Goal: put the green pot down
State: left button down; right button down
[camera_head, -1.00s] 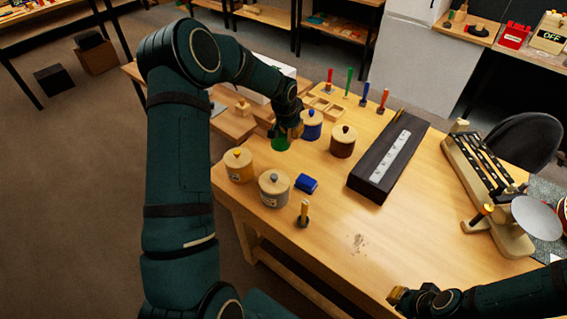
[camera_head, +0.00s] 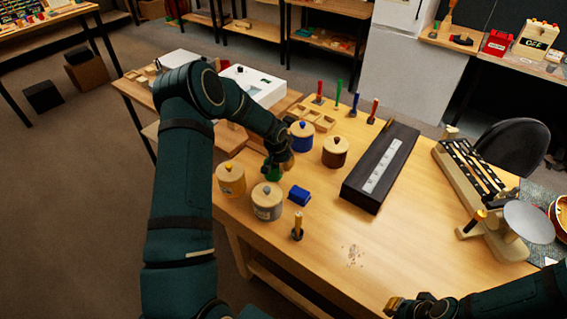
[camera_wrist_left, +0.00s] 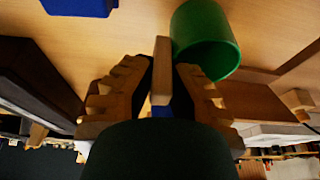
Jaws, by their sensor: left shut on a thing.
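The green pot (camera_head: 273,173) is a small plain green cup, partly hidden under my left gripper (camera_head: 280,163) in the head view. It stands out larger in the left wrist view (camera_wrist_left: 205,38), with its rim showing. My left gripper is shut, with a short wooden bar (camera_wrist_left: 162,70) between its fingers. The bar lies against the pot's side and looks like its handle. I cannot tell whether the pot's base touches the workbench (camera_head: 340,225). My right gripper (camera_head: 393,306) is at the bottom of the head view, and its fingers are too small to read.
A long dark box (camera_head: 381,168) lies to the right. The bench front is mostly clear.

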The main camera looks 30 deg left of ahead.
pick_arm(q)
jog(key=shift+f, duration=0.2)
pick_arm(e)
jog(key=shift+f, duration=0.2)
pick_arm(q)
jog(key=c, duration=1.1)
grip_release()
jog(key=shift+r, duration=0.1)
pick_arm(e)
jog(key=shift+r, duration=0.1)
pick_arm(q)
jog(key=shift+r, duration=0.15)
pick_arm(e)
jog(key=shift+r, duration=0.2)
pick_arm(q)
jog(key=v, duration=1.2)
jog(key=shift+p, duration=0.4)
pick_arm(e)
jog(key=shift+r, duration=0.3)
